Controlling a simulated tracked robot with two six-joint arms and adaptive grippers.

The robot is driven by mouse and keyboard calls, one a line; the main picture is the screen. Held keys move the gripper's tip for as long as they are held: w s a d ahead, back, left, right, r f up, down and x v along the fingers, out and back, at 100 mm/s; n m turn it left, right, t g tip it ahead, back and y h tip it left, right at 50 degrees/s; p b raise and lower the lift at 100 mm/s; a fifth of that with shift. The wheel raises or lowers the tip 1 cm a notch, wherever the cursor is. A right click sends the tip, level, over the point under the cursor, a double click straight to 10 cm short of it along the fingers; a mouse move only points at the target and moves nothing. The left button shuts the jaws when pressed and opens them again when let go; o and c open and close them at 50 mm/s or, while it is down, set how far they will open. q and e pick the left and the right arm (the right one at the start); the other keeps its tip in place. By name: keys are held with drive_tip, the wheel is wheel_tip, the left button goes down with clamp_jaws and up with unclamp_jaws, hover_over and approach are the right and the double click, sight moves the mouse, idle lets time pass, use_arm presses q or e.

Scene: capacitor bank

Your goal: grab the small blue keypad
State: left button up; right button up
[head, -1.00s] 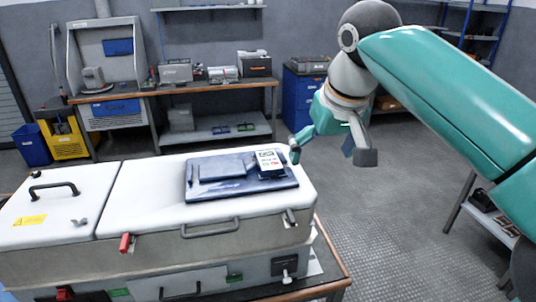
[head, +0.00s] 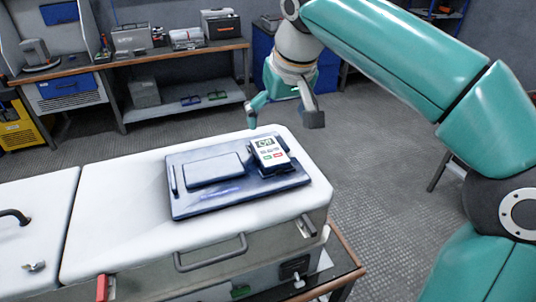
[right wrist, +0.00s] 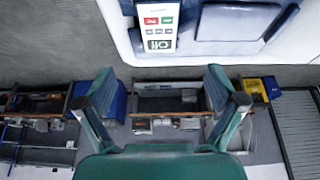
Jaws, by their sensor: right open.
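The small keypad (head: 270,154) has a white face with a greenish display and red and green buttons, with a dark blue body behind it. It rests at the right end of a dark blue tray (head: 208,207) on the white lid of a cabinet. It also shows near the top of the right wrist view (right wrist: 158,22), upside down. My right gripper (head: 284,118) is open and empty, above and behind the cabinet's far right edge, apart from the keypad. Its two fingers also show in the right wrist view (right wrist: 165,95). My left gripper is out of view.
The white cabinet lid (head: 110,245) has a front handle (head: 210,254). A flat blue-grey block (head: 213,170) lies on the tray left of the keypad. A workbench (head: 170,52) with boxes stands behind. The floor (head: 390,180) right of the cabinet is clear.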

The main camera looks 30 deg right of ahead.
hover_over(270, 150)
drive_tip(key=s, duration=0.2)
drive_tip(key=f, duration=0.5)
drive_tip(key=shift+s+a+f+b, duration=0.15)
drive_tip(key=shift+a+f+b, duration=0.15)
drive_tip(key=shift+f, duration=0.1)
drive_tip(key=shift+x, duration=2.8)
drive_tip(key=c, duration=1.3)
drive_tip(key=shift+r, duration=0.2)
